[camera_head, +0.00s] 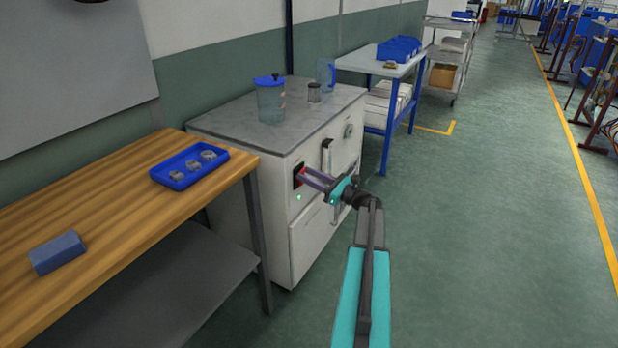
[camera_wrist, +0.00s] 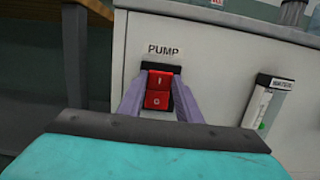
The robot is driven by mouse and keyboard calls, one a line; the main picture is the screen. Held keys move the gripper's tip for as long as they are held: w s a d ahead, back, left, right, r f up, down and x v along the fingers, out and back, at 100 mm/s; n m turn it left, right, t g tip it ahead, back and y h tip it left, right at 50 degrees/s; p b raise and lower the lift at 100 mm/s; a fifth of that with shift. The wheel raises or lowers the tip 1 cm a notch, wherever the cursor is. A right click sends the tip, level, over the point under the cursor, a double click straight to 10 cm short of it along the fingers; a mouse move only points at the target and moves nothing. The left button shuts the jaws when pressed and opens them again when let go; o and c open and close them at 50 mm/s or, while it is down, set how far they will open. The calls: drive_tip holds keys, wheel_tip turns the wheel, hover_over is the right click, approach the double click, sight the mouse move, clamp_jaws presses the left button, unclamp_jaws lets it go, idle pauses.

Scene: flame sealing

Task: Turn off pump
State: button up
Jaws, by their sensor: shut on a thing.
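The red pump switch (camera_wrist: 158,90) sits in a black frame under a PUMP label (camera_wrist: 165,50) on the white cabinet front. It is a rocker with a light mark on its upper half and a round mark on its lower half. I cannot tell which half is pressed in. My gripper (camera_wrist: 160,100) has its two purple fingers on either side of the red switch, shut on it at the panel. In the head view my gripper (camera_head: 302,174) reaches the cabinet front from the right, its fingertips at the switch's black frame.
A small green light (camera_head: 299,197) glows on the cabinet (camera_head: 305,235) below the switch. A water gauge (camera_wrist: 262,105) is right of it. A blue-lidded jug (camera_head: 270,97) stands on top. A wooden table (camera_head: 110,230) is at left; the floor at right is clear.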

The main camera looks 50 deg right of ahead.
drive_tip(key=shift+s+f+t+b, duration=0.1)
drive_tip(key=shift+f+t+b, duration=0.25)
drive_tip(key=shift+t+b, duration=0.25)
drive_tip(key=o, duration=1)
drive_tip(key=shift+o, duration=0.2)
drive_tip(key=shift+s, duration=0.1)
drive_tip(key=v, duration=1.3)
drive_tip(key=shift+s+d+f+p, duration=0.15)
drive_tip(key=shift+s+f+p, duration=0.1)
drive_tip(key=shift+f+p, duration=0.1)
drive_tip(key=shift+w, duration=0.1)
